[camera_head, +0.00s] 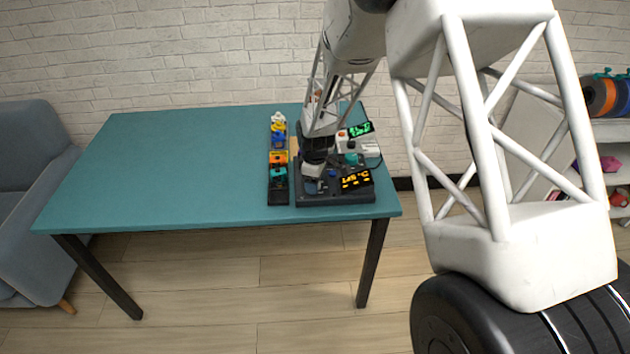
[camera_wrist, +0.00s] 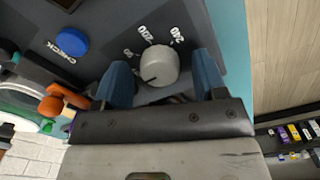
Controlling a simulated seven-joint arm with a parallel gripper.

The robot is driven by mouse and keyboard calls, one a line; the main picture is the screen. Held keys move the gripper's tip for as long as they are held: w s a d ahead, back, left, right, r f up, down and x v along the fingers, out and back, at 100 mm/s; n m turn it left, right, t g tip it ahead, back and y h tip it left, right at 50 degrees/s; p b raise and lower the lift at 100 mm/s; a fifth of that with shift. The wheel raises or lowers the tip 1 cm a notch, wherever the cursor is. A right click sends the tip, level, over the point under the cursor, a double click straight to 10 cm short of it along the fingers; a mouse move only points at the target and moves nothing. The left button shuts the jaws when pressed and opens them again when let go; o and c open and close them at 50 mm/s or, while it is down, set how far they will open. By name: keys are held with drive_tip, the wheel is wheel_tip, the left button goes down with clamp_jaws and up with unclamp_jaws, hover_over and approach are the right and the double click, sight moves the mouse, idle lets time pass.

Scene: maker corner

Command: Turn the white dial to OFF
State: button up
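The white dial (camera_wrist: 159,66) shows in the wrist view on a dark grey panel (camera_wrist: 100,18), with white numbers such as 200 around its far side. A small dark mark sits near its lower left edge; I cannot tell which label it points at. No OFF label is readable. My gripper (camera_wrist: 162,60) is open, its two blue fingers left and right of the dial with visible gaps.
A blue CHECK button (camera_wrist: 72,42) is left of the dial. A dark rack (camera_head: 278,196) of coloured parts stands left of the device. The table's left side is clear.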

drive_tip(key=shift+r, duration=0.1)
drive_tip(key=shift+r, duration=3.85)
drive_tip(key=shift+s+d+r, duration=0.1)
drive_tip(key=shift+s+r, duration=0.05)
drive_tip(key=shift+r, duration=0.1)
drive_tip(key=s+d+r+m+t, duration=0.1)
drive_tip(key=s+d+r+m, duration=0.2)
drive_tip(key=s+r, duration=0.5)
drive_tip(key=s+d+r+m, duration=0.4)
drive_tip(key=s+r, duration=0.3)
drive_tip(key=s, duration=0.3)
drive_tip(key=s+d+r+m+t, duration=0.1)
drive_tip(key=s+d+r+m, duration=0.2)
drive_tip(key=s+r, duration=0.55)
drive_tip(key=s+d+m, duration=0.2)
drive_tip(key=s+m, duration=0.1)
drive_tip(key=s, duration=1.1)
drive_tip(key=shift+f+m+t, duration=0.2)
drive_tip(key=shift+m+t, duration=0.1)
drive_tip(key=shift+m, duration=0.1)
